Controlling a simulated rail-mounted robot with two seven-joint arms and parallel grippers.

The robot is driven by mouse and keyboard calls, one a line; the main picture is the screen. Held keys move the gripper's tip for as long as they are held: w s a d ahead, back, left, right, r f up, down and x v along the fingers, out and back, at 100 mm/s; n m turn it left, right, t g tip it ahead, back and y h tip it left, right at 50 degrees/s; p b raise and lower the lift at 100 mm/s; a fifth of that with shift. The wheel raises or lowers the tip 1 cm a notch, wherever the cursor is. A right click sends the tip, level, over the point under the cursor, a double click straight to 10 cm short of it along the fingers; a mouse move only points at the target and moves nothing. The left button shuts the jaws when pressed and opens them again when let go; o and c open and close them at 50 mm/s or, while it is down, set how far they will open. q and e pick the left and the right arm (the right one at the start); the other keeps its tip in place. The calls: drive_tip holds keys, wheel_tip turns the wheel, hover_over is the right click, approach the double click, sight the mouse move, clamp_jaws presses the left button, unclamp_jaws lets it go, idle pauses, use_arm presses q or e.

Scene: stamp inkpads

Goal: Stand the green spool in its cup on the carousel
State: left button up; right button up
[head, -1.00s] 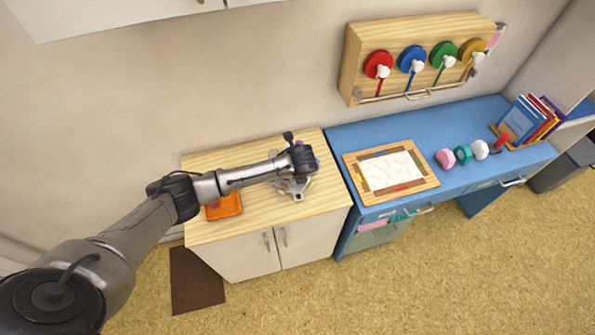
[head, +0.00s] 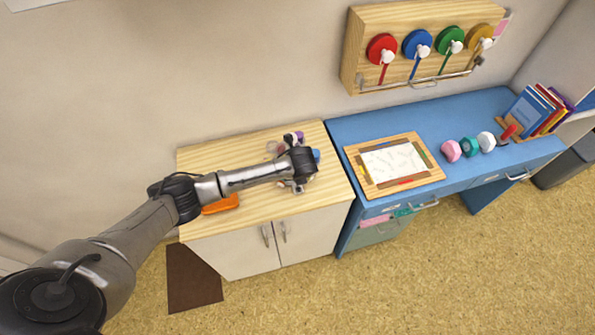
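My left arm reaches over the light wood cabinet top, and my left gripper (head: 294,187) is at its right part, pointing down. The fingers are small and partly hidden by the wrist, so I cannot tell whether they are open or hold something. Small coloured pieces, one purple (head: 299,135) and one blue (head: 316,155), show around the wrist. They may belong to the carousel, which is mostly hidden behind my arm. I cannot make out the green spool or its cup there. A round green disc (head: 450,39) hangs on the wooden wall rack. My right gripper is not in view.
An orange tray (head: 221,204) lies on the cabinet top (head: 215,158), partly under my arm. The blue desk (head: 337,137) on the right bears a framed white pad (head: 392,164), several coloured knobbed pieces (head: 470,146) and books (head: 540,108). The cabinet's back left is clear.

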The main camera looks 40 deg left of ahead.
use_arm(q)
drive_tip(key=o, duration=1.1)
drive_tip(key=shift+c, duration=0.2)
wheel_tip(320, 180, up, 6)
drive_tip(key=p, duration=0.6)
drive_tip(key=shift+f, duration=0.15)
drive_tip(key=shift+r+p, duration=1.2)
drive_tip(key=shift+p, duration=0.45)
